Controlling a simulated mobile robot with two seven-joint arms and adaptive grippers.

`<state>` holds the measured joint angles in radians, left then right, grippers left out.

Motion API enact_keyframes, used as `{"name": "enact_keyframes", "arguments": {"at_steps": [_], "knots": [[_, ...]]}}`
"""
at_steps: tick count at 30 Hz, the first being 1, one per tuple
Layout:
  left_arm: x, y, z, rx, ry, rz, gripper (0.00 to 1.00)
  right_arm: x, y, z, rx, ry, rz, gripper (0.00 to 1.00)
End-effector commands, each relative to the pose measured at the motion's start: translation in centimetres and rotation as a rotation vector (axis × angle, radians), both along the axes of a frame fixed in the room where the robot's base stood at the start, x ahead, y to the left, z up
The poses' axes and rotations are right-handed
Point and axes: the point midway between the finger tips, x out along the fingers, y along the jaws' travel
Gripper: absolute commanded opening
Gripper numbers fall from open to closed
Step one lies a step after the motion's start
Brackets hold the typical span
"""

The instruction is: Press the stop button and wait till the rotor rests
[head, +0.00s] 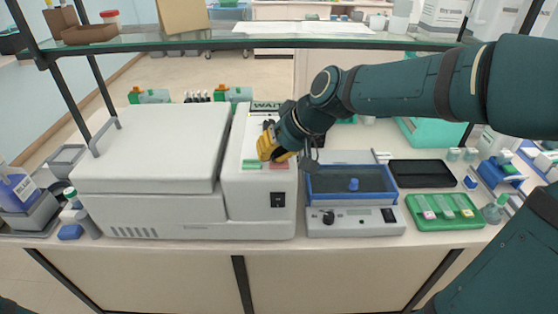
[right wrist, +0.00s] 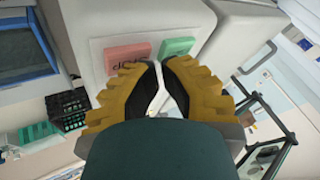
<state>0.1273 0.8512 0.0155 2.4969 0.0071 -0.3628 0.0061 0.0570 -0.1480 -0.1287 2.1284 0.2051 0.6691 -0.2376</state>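The white centrifuge (head: 150,150) stands on the bench at left with its lid down. Its control panel (head: 235,140) carries a display (head: 268,105) reading "WAIT", a green button (head: 251,163) and a red stop button (head: 279,166). In the right wrist view the red button (right wrist: 128,56) has upside-down lettering, and the green button (right wrist: 177,46) is beside it. My right gripper (head: 265,157) is over the panel, its yellow fingers together and empty. Its fingertips (right wrist: 161,62) appear close to the buttons; contact cannot be told. The rotor is hidden under the lid. My left gripper is out of view.
A grey device with a blue-rimmed tray (head: 350,199) stands right of the centrifuge. A black tray (head: 422,174) and a green slide tray (head: 446,213) lie further right. A glass shelf (head: 270,42) spans above the bench. Bottles (head: 232,94) stand behind the centrifuge.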

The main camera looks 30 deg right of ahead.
Motion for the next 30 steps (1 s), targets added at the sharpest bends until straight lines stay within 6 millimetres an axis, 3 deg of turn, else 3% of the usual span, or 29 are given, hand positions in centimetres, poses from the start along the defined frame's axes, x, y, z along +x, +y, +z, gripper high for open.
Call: {"name": "enact_keyframes", "arguments": {"at_steps": [6, 18, 30], "knots": [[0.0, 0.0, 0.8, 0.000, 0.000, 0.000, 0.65, 0.0, 0.0, 1.2, -0.001, -0.001, 0.000, 0.00], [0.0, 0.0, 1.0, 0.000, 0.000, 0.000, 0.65, 0.0, 0.0, 1.4, -0.001, -0.002, 0.000, 0.00], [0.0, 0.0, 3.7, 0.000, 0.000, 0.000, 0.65, 0.0, 0.0, 4.9, -0.001, -0.002, 0.000, 0.00]]}}
